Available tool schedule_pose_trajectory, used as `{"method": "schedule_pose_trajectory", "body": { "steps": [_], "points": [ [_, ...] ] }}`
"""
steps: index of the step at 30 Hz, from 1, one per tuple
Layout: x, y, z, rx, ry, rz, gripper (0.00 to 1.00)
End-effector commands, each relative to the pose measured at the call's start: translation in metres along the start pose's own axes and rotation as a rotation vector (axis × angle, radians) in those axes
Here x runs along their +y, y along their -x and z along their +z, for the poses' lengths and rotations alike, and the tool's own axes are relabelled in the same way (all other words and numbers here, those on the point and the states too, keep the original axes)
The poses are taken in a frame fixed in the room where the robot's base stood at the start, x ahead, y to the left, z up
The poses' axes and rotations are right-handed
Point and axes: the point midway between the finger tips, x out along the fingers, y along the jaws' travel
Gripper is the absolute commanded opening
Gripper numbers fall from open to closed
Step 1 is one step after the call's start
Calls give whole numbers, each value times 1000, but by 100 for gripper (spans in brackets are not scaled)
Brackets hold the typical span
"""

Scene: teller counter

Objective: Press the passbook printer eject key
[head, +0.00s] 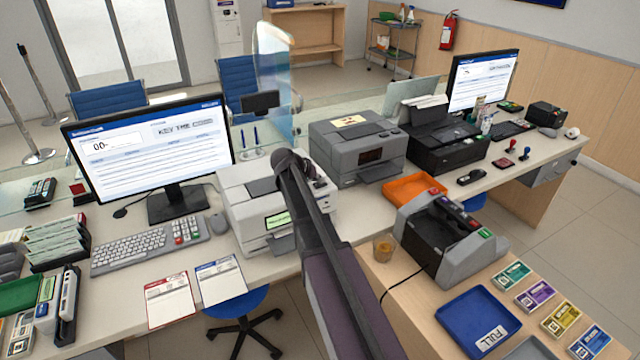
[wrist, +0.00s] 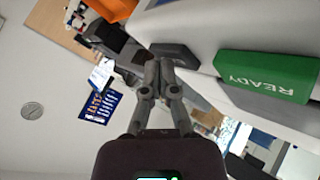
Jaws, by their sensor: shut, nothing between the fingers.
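The passbook printer is a white, boxy machine (head: 240,207) on the counter, right of the keyboard. Its front has a small green display (head: 278,220); my arm covers part of the machine. In the wrist view its pale front fills the upper right, with the green READY display (wrist: 268,76) upside down. A dark grey raised key (wrist: 174,56) sits left of that display. My gripper (wrist: 158,58) is shut and empty, its tips at the near edge of this key. I cannot tell whether they touch it. In the head view my arm hides the fingers.
A grey printer (head: 358,145) stands right of the white one, with an orange tray (head: 412,188) nearby. A monitor (head: 150,150) and keyboard (head: 137,249) are on the left. A cup (head: 383,248) and a dark grey machine (head: 440,240) stand on the right-hand desk.

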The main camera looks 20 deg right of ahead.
Motion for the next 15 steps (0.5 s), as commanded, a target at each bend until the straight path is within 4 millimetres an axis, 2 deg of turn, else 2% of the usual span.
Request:
{"method": "schedule_pose_trajectory", "body": {
  "steps": [15],
  "points": [
    [8, 12, -8, 0, 0, 0, 0]
  ]
}}
